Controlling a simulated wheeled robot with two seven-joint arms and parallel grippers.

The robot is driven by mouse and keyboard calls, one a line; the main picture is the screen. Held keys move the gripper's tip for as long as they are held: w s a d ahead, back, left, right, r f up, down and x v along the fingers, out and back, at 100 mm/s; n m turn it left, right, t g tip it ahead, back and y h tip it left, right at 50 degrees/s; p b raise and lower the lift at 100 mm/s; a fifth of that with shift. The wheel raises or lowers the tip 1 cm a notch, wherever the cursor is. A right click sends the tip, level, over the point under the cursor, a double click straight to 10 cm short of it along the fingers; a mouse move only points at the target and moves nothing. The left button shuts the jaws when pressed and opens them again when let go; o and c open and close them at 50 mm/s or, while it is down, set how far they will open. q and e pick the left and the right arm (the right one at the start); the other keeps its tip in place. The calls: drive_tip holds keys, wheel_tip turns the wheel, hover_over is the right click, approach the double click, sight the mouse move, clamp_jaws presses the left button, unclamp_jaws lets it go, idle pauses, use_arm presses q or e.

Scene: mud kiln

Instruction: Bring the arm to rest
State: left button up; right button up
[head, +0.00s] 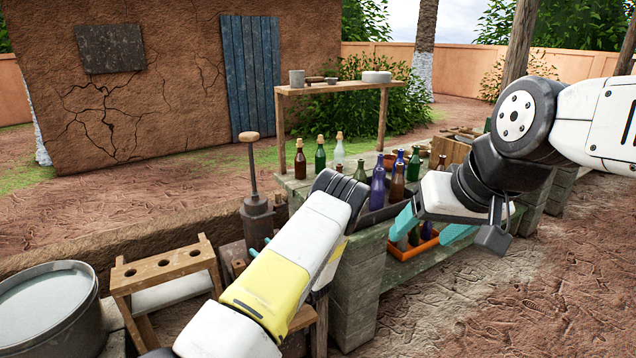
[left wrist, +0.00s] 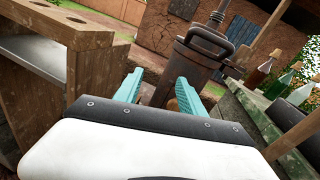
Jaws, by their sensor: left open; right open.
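My left arm (head: 285,275) reaches in from the bottom of the head view and hides most of its gripper; a bit of teal finger shows beside the arm. In the left wrist view my left gripper (left wrist: 159,92) has its two teal fingers apart, with nothing held between them. A dark metal cylinder with a handle stands beyond them. My right gripper (head: 432,228) is at the right of the head view. Its teal fingers are apart and empty, in front of the bottle table's edge.
A wooden rack with holes (head: 165,265) and a grey tub (head: 48,305) stand at the left. A dark cylinder with a plunger (head: 257,215) is just beyond my left arm. Several bottles stand on the green table (head: 360,262), with an orange crate (head: 412,248) below. Bare ground lies at the lower right.

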use_arm(q)
drive_tip(key=s+a+r+n+g+h, duration=0.2)
drive_tip(key=s+a+r+n+g, duration=0.1)
drive_tip(key=s+r+n+g, duration=0.45)
drive_tip(key=s+a+r+n+g+h, duration=0.1)
drive_tip(key=s+a+r+n+g, duration=0.3)
drive_tip(key=s+r+n, duration=0.6)
drive_tip(key=s+d+r+n+t+h, duration=0.2)
drive_tip(key=s+d+r+h, duration=0.4)
drive_tip(key=s, duration=0.4)
drive_tip(key=s+d+r+n+t+h, duration=0.3)
drive_tip(key=s+d+r+h, duration=0.3)
drive_tip(key=s+d+r, duration=0.3)
wheel_tip(320, 180, up, 2)
drive_tip(key=shift+s+d+r+n+t, duration=0.15)
drive_tip(key=shift+s+n+t, duration=0.2)
drive_tip(key=shift+s+n, duration=0.35)
drive_tip(key=shift+w, duration=0.15)
